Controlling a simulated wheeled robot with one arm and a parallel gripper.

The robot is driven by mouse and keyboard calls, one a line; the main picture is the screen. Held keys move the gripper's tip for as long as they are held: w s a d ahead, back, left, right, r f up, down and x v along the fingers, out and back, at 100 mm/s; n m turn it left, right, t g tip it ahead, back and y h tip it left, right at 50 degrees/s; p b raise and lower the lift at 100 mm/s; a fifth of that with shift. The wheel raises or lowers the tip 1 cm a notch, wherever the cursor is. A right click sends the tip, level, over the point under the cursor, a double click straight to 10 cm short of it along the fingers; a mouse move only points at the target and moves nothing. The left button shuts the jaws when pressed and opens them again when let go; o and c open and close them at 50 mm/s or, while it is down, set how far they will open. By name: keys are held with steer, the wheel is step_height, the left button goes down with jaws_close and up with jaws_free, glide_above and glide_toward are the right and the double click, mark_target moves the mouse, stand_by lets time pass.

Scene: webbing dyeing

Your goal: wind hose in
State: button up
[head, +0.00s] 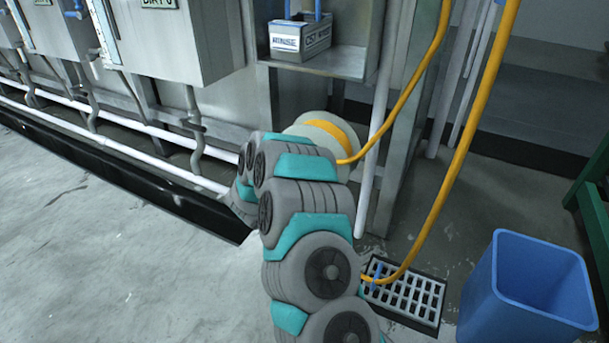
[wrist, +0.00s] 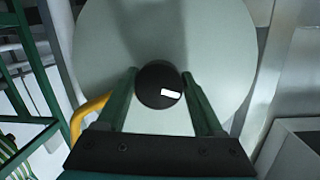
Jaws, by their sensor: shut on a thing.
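The hose reel (head: 297,128) is a pale round drum beside the steel post, with yellow-orange hose (head: 334,133) wound on it. From the reel the hose rises to the upper right; a length (head: 457,160) also hangs down to the floor drain, near a small blue piece (head: 376,271). In the wrist view the reel's pale disc (wrist: 215,45) fills the middle, and some hose (wrist: 90,115) shows at its lower left. My gripper (wrist: 160,88) is shut on a black round knob (wrist: 155,80) in front of the disc. In the head view my arm hides the gripper and part of the reel.
A blue bin (head: 530,290) stands at the lower right, near the floor drain grate (head: 408,300). A labelled box (head: 300,40) sits on a steel shelf (head: 335,64) above the reel. Steel tanks and white pipes line the left wall. The floor at left is clear.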

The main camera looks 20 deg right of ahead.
steer(key=m+b, duration=0.2)
steer(key=m, duration=0.1)
steer(key=shift+s+d+f+t+b, duration=0.1)
steer(key=shift+f+t+b, duration=0.1)
steer(key=shift+t+b, duration=0.15)
steer(key=shift+r+m+t+y+b, duration=0.1)
steer(key=shift+m+t+y+b, duration=0.2)
steer(key=shift+m, duration=0.75)
steer(key=shift+r+m+t+y+b, duration=0.15)
steer(key=shift+m+b, duration=0.25)
steer(key=shift+m, duration=0.65)
steer(key=shift+f, duration=0.1)
steer(key=o, duration=1.3)
steer(key=shift+o, duration=0.2)
steer(key=p+v, duration=0.1)
steer(key=v, duration=0.6)
steer(key=shift+s+a, duration=0.2)
steer(key=shift+a, duration=0.1)
